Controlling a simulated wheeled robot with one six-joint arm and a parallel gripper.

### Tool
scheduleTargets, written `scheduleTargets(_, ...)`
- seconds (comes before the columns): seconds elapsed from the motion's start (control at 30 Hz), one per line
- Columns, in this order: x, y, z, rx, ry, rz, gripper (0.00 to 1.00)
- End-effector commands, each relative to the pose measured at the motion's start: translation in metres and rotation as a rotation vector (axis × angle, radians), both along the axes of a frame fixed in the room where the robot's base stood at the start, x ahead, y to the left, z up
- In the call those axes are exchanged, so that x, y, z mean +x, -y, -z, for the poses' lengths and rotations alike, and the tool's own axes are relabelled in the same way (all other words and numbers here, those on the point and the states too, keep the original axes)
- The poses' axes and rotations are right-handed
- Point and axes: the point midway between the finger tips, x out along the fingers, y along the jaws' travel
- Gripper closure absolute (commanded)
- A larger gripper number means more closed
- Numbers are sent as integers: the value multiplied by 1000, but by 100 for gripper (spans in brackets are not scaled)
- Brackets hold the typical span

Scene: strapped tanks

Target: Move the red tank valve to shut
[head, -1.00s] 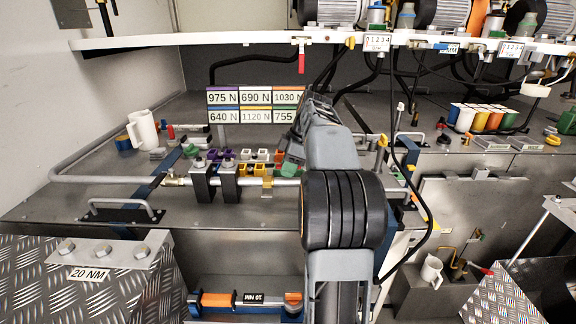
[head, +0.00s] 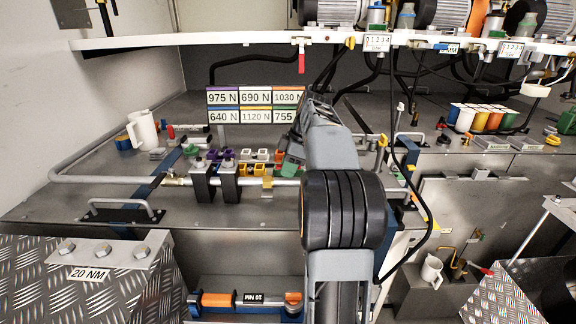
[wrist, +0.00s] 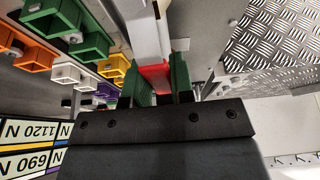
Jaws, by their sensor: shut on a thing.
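In the wrist view, my gripper (wrist: 160,84) has its two green fingers closed on either side of a red handle (wrist: 154,76), which I take to be the red tank valve. The handle touches or nearly touches the fingers, and a pale grey-white part runs up from it. Only a short stretch of red shows between the fingers, so I cannot tell the valve's full angle. In the head view my own arm covers the gripped valve. The silver pipe (head: 285,182) runs across the tank top and passes behind my arm.
Purple, white, yellow, orange and green blocks stand beside the fingers, including a green block (wrist: 90,40). Force labels (head: 255,106) stand behind. A white shelf (head: 230,41) crosses above, with another red handle (head: 301,58) hanging. A black hose loops at right. The tank top's left front is mostly clear.

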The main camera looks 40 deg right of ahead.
Motion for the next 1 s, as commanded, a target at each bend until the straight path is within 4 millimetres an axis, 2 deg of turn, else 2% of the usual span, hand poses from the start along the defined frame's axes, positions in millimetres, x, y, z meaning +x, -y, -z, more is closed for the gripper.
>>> scheduleTargets(0.3,-16,-8,-1,-4,3,-256,100)
scheduleTargets(0.77,-20,-10,-1,-3,4,-320,100)
scheduleTargets(1.0,-34,-12,-1,-3,3,-524,100)
